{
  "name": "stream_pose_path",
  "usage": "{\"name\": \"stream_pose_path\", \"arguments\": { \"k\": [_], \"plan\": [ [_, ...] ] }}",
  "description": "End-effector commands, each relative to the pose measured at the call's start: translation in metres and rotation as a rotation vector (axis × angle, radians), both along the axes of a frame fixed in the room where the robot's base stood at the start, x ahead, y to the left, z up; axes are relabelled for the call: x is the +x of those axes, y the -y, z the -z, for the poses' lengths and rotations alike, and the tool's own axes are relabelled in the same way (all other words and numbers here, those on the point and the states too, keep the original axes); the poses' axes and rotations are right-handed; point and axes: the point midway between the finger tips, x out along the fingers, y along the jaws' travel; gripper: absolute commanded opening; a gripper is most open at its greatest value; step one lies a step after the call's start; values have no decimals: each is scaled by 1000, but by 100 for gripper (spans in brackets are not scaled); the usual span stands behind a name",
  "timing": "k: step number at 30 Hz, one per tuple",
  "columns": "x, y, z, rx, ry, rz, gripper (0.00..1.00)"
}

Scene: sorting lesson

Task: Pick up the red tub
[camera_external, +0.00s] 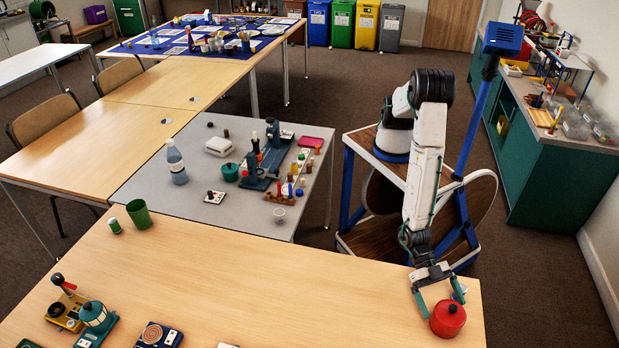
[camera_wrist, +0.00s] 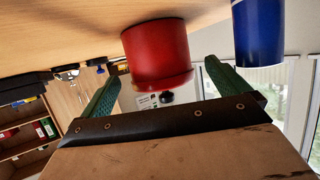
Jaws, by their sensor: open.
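The red tub (camera_external: 447,321), round with a dark knob on its lid, stands on the near wooden table close to its right end. It also shows in the wrist view (camera_wrist: 155,48), upside down there. My gripper (camera_external: 442,304) has its green fingers spread at the tub, one towards each side. In the wrist view my gripper (camera_wrist: 162,74) has a finger on either side of the tub's lid end, with visible gaps. I cannot tell how far down the tub's sides the fingertips reach. Nothing is held.
A blue cylindrical container (camera_wrist: 259,32) stands close beside the tub in the wrist view, near one finger. A green cup (camera_external: 138,214) and several small devices (camera_external: 95,318) are far left on the wooden table (camera_external: 260,275). The table between is mostly clear.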

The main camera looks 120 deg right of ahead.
Motion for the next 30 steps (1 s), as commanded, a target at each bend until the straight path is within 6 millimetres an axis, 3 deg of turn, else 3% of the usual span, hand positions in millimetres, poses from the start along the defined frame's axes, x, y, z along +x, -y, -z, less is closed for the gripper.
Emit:
{"name": "stream_pose_path", "arguments": {
  "k": [6,14,23,30],
  "plan": [
    [5,-25,11,-1,1,-2,100],
    [6,-28,12,-2,0,0,100],
    [6,-28,12,-2,0,0,19],
    [7,-28,9,1,1,1,18]
  ]
}}
